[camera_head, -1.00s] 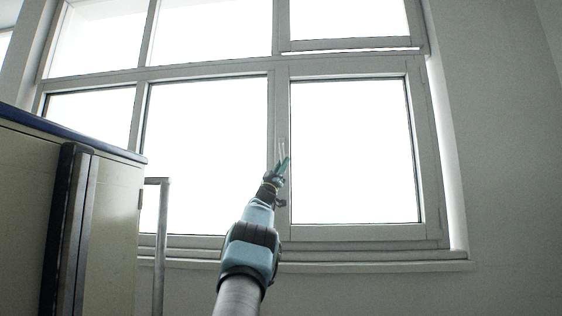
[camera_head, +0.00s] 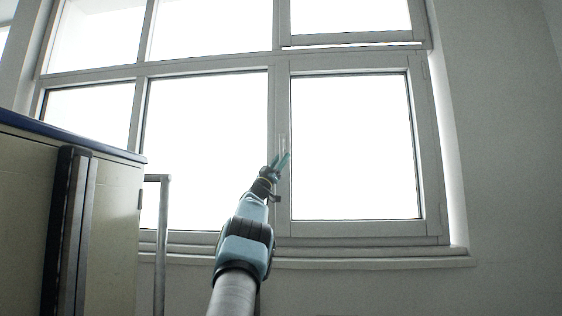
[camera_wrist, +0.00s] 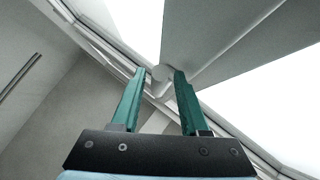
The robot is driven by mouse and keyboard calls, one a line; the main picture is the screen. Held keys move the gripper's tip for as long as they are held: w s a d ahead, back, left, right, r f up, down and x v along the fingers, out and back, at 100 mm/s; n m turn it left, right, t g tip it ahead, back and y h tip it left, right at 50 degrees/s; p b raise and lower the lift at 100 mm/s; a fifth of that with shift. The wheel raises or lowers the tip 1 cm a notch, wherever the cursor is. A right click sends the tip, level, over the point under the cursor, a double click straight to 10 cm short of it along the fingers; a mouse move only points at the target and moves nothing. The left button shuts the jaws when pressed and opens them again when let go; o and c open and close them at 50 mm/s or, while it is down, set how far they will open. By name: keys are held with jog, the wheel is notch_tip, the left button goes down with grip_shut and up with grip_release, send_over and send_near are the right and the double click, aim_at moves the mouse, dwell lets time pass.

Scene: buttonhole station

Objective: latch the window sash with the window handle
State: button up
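The window handle (camera_head: 283,143) is a pale upright bar on the left stile of the lower right window sash (camera_head: 350,229). In the head view this sash looks roughly flush with its frame; I cannot tell whether it is fully shut. My gripper (camera_head: 281,161) is at the handle's lower part. In the wrist view my gripper (camera_wrist: 160,78) has its two green fingers apart, one on each side of the pale rounded handle end (camera_wrist: 161,73). A small gap seems to show beside the handle, so I see no firm grip. The fingertips partly hide the handle in the head view.
A cream cabinet (camera_head: 110,215) with a blue top and a dark upright strip stands at the left. A grey metal post (camera_head: 162,240) is beside it. The window sill (camera_head: 370,263) runs below the sash. The wall at the right is bare.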

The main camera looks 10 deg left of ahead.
jog(key=shift+o, duration=0.3)
jog(key=shift+f, duration=0.15)
jog(key=shift+s+f+b, duration=0.15)
jog(key=shift+f+b, duration=0.05)
jog(key=shift+b, duration=0.2)
jog(key=b+v, duration=0.8)
jog(key=v, duration=0.2)
jog(key=shift+a, duration=0.2)
